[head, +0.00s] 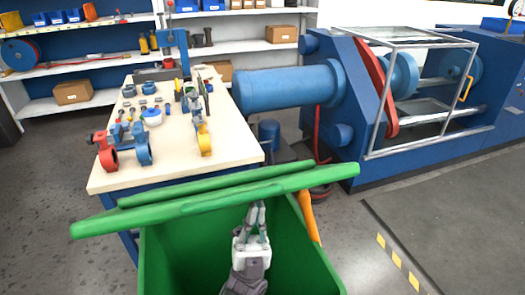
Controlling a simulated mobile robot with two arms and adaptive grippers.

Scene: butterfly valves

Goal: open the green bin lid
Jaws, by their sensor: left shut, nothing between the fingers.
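The green bin (178,262) stands at the bottom of the head view, and part of its inside shows. Its green lid (130,223) is raised and seen nearly edge-on, as long bars across the bin's far side. My left gripper (257,206) is shut and empty, in front of the lid and over the bin's opening. Its fingertips point up and away, close to the lid's lower edge. I cannot tell whether they touch it. My right gripper is not in view.
A workbench (218,150) with valves and small parts stands just behind the bin. An orange object (309,216) is beside the bin's right side. A large blue machine (350,120) stands at the back right. The floor at right is clear.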

